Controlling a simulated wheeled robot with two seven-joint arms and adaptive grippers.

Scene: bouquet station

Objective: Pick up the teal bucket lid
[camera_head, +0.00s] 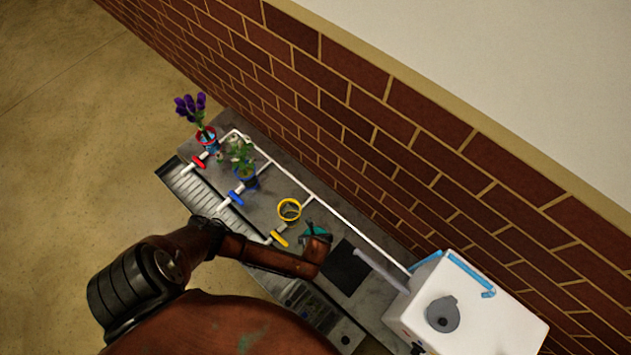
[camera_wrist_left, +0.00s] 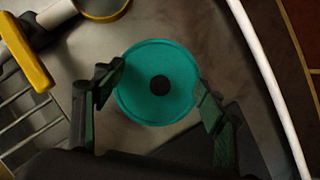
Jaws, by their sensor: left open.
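The teal bucket lid (camera_wrist_left: 157,102) is a round disc with a dark knob (camera_wrist_left: 160,84) at its centre. It lies on the grey counter in the left wrist view. My left gripper (camera_wrist_left: 160,88) is open, with one finger at each side of the lid and its fingertips close to the rim; I cannot tell whether they touch it. In the head view only a bit of the teal lid (camera_head: 311,230) shows, as my left gripper (camera_head: 318,236) and arm cover the rest. My right gripper is not in view.
A yellow-rimmed bucket (camera_head: 289,209) and a yellow valve (camera_head: 279,239) are near the lid. Red and blue buckets (camera_head: 246,176) hold flowers farther left. A white pipe (camera_head: 330,210) runs behind. A black mat (camera_head: 346,267) and a white box (camera_head: 478,310) are to the right.

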